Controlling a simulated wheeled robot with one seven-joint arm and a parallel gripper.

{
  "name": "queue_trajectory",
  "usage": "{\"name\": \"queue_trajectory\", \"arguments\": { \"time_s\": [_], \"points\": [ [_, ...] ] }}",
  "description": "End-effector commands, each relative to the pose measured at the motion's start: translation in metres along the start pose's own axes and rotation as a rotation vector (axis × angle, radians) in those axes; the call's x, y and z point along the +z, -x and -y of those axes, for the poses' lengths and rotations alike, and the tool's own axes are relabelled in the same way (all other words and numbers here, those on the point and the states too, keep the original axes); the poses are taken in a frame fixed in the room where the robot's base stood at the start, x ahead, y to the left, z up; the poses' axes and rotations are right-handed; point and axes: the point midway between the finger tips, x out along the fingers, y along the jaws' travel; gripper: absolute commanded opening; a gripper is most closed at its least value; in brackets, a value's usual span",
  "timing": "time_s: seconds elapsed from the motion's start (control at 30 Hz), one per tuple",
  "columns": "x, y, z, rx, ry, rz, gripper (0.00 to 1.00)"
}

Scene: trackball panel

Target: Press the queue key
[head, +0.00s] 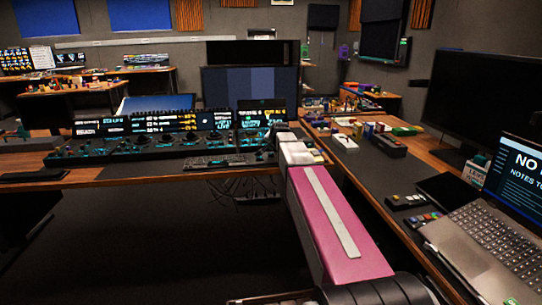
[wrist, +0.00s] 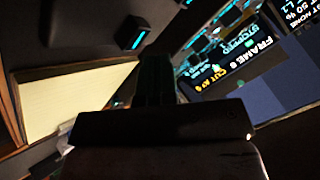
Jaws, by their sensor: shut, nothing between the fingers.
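The long control panel (head: 180,148) lies on the desk in the head view, with lit screens and cyan-lit controls. I cannot pick out the queue key by its label in either view. In the wrist view, a dark block with a cyan light strip (wrist: 128,34) is at the upper left, ahead of my gripper. My gripper (wrist: 155,62) is dark, shut and empty, and points toward the panel area. My arm hides the right end of the panel in the head view. Whether the fingertips touch anything cannot be told.
A keyboard (head: 215,162) lies before the panel, with a monitor (head: 250,85) behind. Lit screens (wrist: 225,65) show at the upper right of the wrist view. On the right desk are a laptop (head: 490,235), remotes (head: 405,201) and small items. The floor before the desk is clear.

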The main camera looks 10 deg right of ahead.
Motion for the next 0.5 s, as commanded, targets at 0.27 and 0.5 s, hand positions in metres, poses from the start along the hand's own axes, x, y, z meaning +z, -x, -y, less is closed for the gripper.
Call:
{"name": "queue_trajectory", "arguments": {
  "time_s": [0.27, 0.5],
  "points": [
    [-0.009, 0.011, 0.009, -0.001, 0.000, -0.001, 0.00],
    [-0.019, 0.026, 0.019, -0.001, 0.000, -0.001, 0.00]
  ]
}}
